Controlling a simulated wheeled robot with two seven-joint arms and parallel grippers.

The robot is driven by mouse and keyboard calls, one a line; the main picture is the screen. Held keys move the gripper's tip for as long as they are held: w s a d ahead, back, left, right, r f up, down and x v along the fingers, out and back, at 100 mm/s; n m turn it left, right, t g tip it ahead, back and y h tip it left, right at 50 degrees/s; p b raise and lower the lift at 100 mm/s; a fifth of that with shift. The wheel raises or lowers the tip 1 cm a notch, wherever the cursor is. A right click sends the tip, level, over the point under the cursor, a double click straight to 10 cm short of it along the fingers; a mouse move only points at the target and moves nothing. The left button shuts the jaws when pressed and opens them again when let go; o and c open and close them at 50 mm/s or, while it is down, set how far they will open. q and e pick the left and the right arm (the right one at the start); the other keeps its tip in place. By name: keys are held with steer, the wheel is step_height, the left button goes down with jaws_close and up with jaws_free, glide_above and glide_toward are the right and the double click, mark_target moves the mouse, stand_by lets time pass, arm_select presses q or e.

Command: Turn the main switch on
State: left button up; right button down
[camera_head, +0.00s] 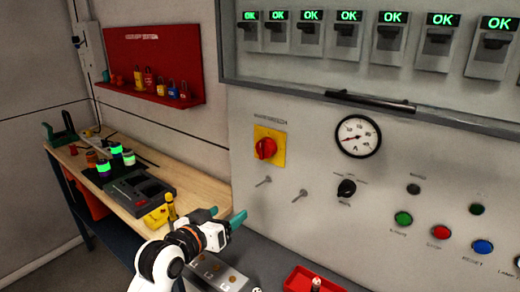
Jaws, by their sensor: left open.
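The main switch (266,148) is a red rotary knob on a square yellow plate, mounted on the grey cabinet front (330,215). A small label above it is too blurred to read. My left gripper (226,215), with teal fingertips, is open and empty. It shows below and to the left of the switch, apart from it. The whole switch is unobstructed. My right gripper is not in view.
A handle bar (370,102) juts out above. A wooden bench (197,190) stands left, and a red tray (300,279) lies below.

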arm_select(q)
steer(key=t+h, duration=0.1)
steer(key=h, duration=0.1)
glide_toward(261, 152)
steer(key=v, duration=0.2)
steer(key=shift+m, duration=0.5)
steer(key=p+x, duration=0.3)
steer(key=x, duration=0.7)
steer(key=shift+d, duration=0.1)
steer(key=shift+x, duration=0.75)
steer(key=c, duration=1)
